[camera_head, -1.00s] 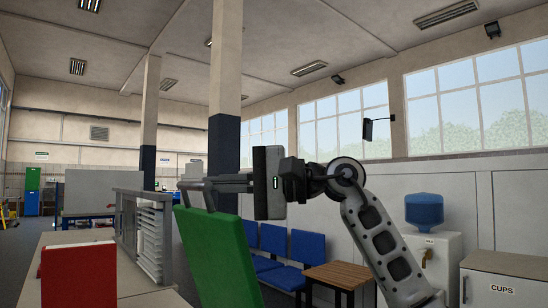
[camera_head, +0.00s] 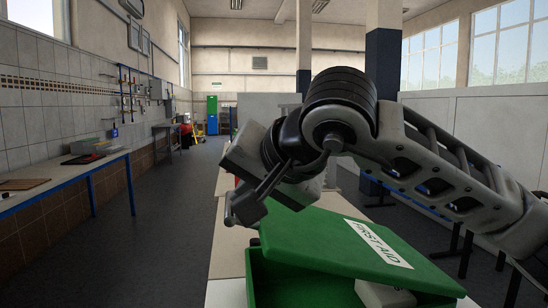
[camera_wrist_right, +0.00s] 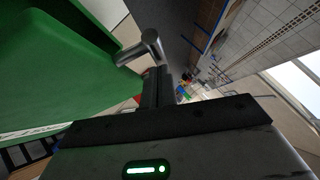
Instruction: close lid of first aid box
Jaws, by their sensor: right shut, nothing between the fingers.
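The green first aid box (camera_head: 254,280) stands at the bottom of the head view. Its green lid (camera_head: 310,238), with a white FIRST AID label (camera_head: 378,243), is tilted over the body, and a gap shows at the left. My right gripper (camera_head: 247,205) is shut and empty, above the lid's far left corner; contact is unclear. In the right wrist view, the gripper's fingers (camera_wrist_right: 152,60) are beside the green lid surface (camera_wrist_right: 60,60). My left gripper is not in view.
A pale table (camera_head: 228,240) extends beyond the box. A blue-edged workbench (camera_head: 75,175) runs along the left wall. Open floor (camera_head: 150,235) lies between them. My right arm covers much of the right side.

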